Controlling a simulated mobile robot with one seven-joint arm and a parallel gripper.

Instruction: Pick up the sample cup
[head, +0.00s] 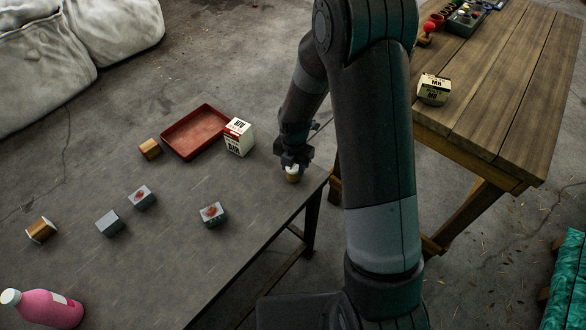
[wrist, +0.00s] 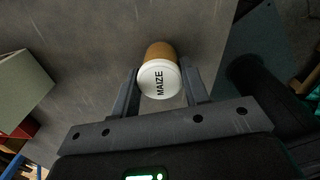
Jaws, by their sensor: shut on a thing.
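The sample cup (wrist: 158,78) has a white lid marked "MAIZE" and a tan-brown body. In the wrist view it sits between the two fingers of my gripper (wrist: 160,90). In the head view the cup (head: 292,177) shows just below my gripper (head: 291,163), near the right edge of the grey table. My gripper is shut on the cup. Whether the cup touches the tabletop or is slightly above it, I cannot tell. My fingers partly hide its top in the head view.
On the grey table (head: 170,265) are a red tray (head: 194,133), a white box (head: 239,137), several small tan and grey blocks (head: 111,223) and a pink bottle (head: 50,309). A wooden table (head: 480,90) stands at right with another box (head: 433,89).

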